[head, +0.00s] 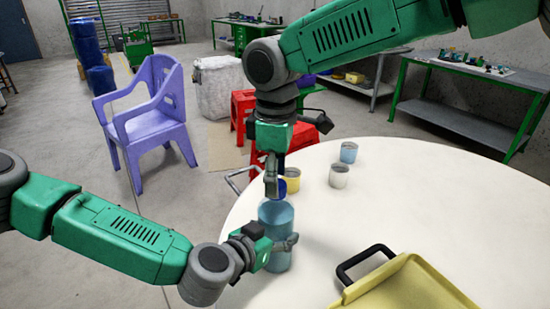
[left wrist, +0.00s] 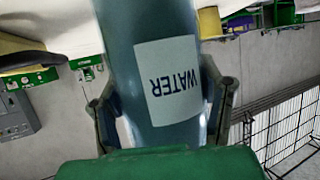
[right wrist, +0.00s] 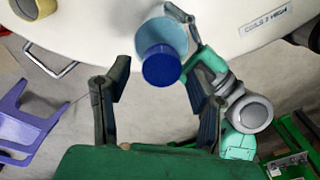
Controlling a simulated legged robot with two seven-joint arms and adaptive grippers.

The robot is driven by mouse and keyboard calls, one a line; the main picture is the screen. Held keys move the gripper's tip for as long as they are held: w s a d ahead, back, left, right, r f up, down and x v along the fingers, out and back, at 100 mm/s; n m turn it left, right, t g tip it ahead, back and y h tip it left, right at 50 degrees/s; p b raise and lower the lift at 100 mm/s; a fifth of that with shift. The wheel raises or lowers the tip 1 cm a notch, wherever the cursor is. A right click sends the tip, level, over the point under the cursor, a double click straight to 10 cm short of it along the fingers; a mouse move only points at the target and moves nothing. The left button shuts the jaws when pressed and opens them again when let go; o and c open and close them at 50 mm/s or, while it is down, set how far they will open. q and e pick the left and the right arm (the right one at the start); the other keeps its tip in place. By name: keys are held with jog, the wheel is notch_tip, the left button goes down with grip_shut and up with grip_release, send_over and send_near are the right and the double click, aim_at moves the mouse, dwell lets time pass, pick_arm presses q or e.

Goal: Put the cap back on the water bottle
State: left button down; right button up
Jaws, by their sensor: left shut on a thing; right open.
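The light blue water bottle (head: 277,262) is upright at the near left edge of the round table. My left gripper (head: 277,243) is shut around its body; the bottle (left wrist: 120,40) fills the left wrist view, with an upside-down WATER label (left wrist: 168,82). The dark blue cap (right wrist: 161,67) is at the bottle's top in the right wrist view; I cannot tell how firmly it sits. The cap (head: 292,186) is partly hidden in the head view. My right gripper (head: 272,182) is open and points down around the cap's area; its fingers (right wrist: 158,95) stand apart with nothing between them.
A yellow tray (head: 405,287) with a dark handle lies at the front. A purple chair (head: 150,118) is on the floor.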

jog(key=shift+f, duration=0.85)
jog(key=shift+c, duration=0.5)
grip_shut()
jog(key=shift+o, duration=1.3)
grip_release()
jog(key=shift+r, duration=0.1)
notch_tip(320, 180, up, 12)
